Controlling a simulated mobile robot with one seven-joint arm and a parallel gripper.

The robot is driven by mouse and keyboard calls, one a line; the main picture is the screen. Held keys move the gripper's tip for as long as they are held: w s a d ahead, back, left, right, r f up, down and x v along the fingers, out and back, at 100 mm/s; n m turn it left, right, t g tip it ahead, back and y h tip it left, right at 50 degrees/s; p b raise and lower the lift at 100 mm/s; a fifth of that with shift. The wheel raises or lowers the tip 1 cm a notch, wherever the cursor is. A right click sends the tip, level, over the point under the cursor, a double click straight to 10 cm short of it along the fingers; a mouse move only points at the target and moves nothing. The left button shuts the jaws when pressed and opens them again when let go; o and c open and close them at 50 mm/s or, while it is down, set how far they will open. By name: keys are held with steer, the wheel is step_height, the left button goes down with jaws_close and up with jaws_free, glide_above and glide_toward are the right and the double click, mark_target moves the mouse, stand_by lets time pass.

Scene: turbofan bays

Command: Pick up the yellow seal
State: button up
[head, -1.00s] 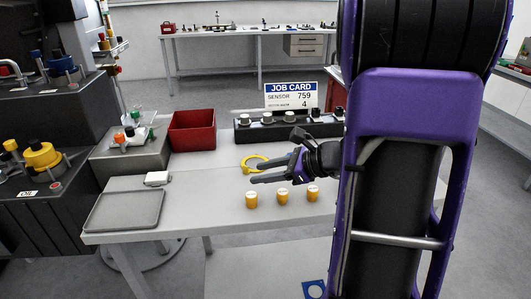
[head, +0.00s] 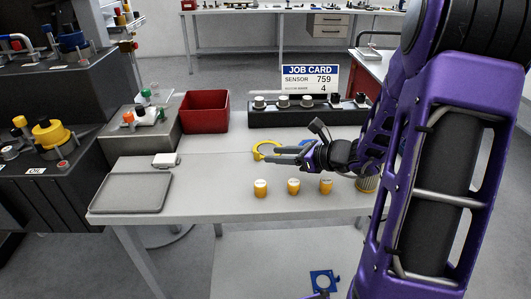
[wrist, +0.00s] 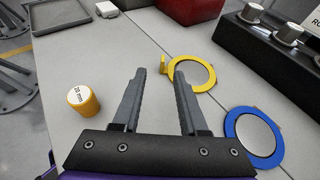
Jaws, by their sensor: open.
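The yellow seal is a flat ring with a small tab, lying on the grey table. It shows in the wrist view (wrist: 212,78) just beyond and right of my fingertips. In the head view the seal (head: 256,150) is partly hidden by my fingers. My gripper (wrist: 160,76) is open and empty, its two dark fingers apart. The seal's tab lies close to the right fingertip; whether they touch I cannot tell. In the head view my gripper (head: 271,156) reaches in from the right, low over the table.
A blue ring (wrist: 232,131) lies right of the seal. Three yellow cylinders (head: 293,187) stand near the table's front edge. A grey tray (head: 130,207) and white block (head: 166,160) are left. A red bin (head: 204,91) and black knob rack (head: 300,119) stand behind.

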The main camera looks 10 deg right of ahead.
steer(key=x, duration=0.7)
steer(key=shift+w+b, duration=0.25)
steer(key=shift+b, duration=0.05)
jaws_close()
